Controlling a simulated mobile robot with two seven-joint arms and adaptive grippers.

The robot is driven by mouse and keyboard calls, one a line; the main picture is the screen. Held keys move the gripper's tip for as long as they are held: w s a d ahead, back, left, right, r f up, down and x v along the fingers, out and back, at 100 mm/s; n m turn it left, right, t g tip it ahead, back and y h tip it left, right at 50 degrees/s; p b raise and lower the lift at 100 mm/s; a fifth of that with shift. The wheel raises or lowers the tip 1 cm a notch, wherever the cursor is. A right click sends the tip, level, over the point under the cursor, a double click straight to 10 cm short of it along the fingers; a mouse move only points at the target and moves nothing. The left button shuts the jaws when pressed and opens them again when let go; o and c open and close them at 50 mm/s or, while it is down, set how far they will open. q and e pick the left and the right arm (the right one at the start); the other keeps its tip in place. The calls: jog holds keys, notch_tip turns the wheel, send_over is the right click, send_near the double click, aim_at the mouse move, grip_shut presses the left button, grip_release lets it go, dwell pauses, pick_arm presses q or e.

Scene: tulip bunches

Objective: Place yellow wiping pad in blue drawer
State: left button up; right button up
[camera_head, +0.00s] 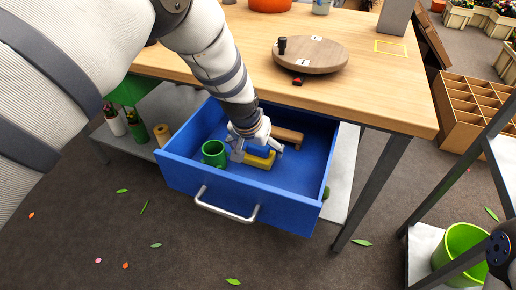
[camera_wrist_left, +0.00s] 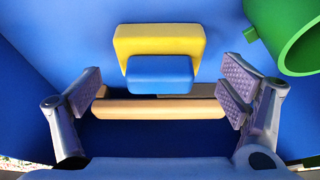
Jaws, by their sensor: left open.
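The blue drawer (camera_head: 180,172) is pulled out under the wooden table, its silver handle at the front. The yellow wiping pad (camera_head: 262,162) lies inside on the drawer floor. In the left wrist view the pad (camera_wrist_left: 160,40) has a blue block (camera_wrist_left: 160,72) against it, perhaps its grip. My left gripper (camera_head: 260,148) reaches down into the drawer over the pad. Its fingers (camera_wrist_left: 162,90) are open and spread wider than the pad, with nothing held between them. My right gripper is not in view.
A wooden bar (camera_head: 287,135) and a green cup (camera_head: 213,152) are also in the drawer; the cup is near the left finger in the head view. The tabletop (camera_head: 385,95) overhangs the drawer's back. A round board (camera_head: 312,58) lies on the table.

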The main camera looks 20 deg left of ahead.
pick_arm(q)
jog(key=p+v, duration=0.2)
jog(key=v, duration=0.8)
jog(key=shift+r, duration=0.35)
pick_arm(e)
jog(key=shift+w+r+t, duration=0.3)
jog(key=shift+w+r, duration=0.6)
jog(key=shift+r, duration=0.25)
pick_arm(q)
jog(key=shift+s, duration=0.1)
